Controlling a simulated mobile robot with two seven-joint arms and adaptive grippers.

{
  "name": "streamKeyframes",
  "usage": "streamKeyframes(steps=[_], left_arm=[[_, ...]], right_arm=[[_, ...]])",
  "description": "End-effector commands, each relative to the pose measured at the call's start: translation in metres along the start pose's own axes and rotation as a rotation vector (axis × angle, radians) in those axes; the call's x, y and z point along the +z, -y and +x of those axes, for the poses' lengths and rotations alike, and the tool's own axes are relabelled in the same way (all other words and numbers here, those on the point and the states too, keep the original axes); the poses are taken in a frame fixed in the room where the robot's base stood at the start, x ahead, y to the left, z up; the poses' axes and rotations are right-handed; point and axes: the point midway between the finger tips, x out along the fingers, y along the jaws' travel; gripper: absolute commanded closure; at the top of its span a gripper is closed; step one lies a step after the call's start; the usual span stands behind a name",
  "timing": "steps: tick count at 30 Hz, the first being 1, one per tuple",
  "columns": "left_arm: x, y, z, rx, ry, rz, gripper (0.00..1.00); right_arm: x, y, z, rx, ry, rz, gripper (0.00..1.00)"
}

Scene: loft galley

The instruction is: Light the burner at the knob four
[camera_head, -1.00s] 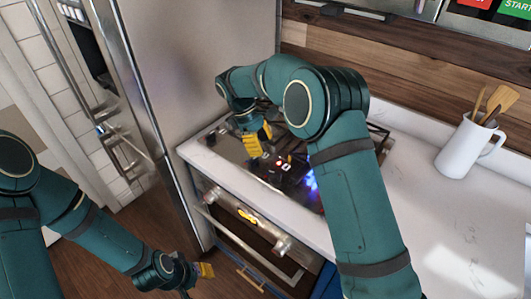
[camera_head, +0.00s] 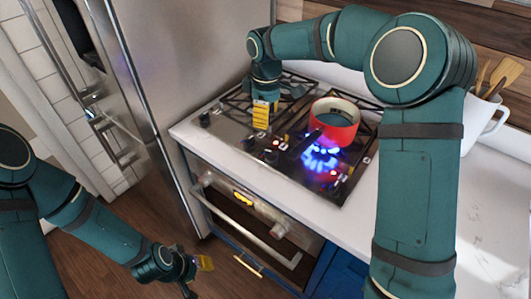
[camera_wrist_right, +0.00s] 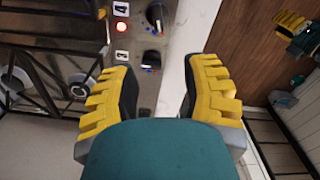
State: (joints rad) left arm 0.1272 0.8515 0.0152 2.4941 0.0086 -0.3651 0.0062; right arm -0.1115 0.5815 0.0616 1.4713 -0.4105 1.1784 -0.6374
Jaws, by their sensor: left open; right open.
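Knob four (camera_wrist_right: 155,17) is a black knob on the cooktop's front strip, at the top of the right wrist view. Blue flames (camera_head: 320,157) burn at the front right, by the red pot (camera_head: 345,135). My left gripper (camera_head: 204,264) is open and empty, low before the oven.
The steel fridge (camera_head: 200,60) stands to the left of the stove. The oven handle (camera_head: 245,228) runs along the front. A white jug (camera_head: 485,125) with wooden utensils stands on the counter at right. The counter front right is clear.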

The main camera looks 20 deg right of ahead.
Motion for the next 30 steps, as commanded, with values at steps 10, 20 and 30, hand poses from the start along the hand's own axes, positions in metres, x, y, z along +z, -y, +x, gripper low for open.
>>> streamKeyframes(steps=[10, 20, 30], left_arm=[[0.004, 0.003, 0.008, 0.001, 0.008, 0.003, 0.61], [0.008, 0.006, 0.016, 0.002, 0.016, 0.005, 0.61], [0.009, 0.006, 0.017, 0.002, 0.018, 0.006, 0.61]], right_arm=[[0.001, 0.001, 0.059, -0.005, 0.005, 0.002, 0.54], [0.000, 0.000, 0.116, -0.003, 0.004, 0.001, 0.54], [0.001, 0.000, 0.135, -0.001, 0.003, 0.001, 0.54]])
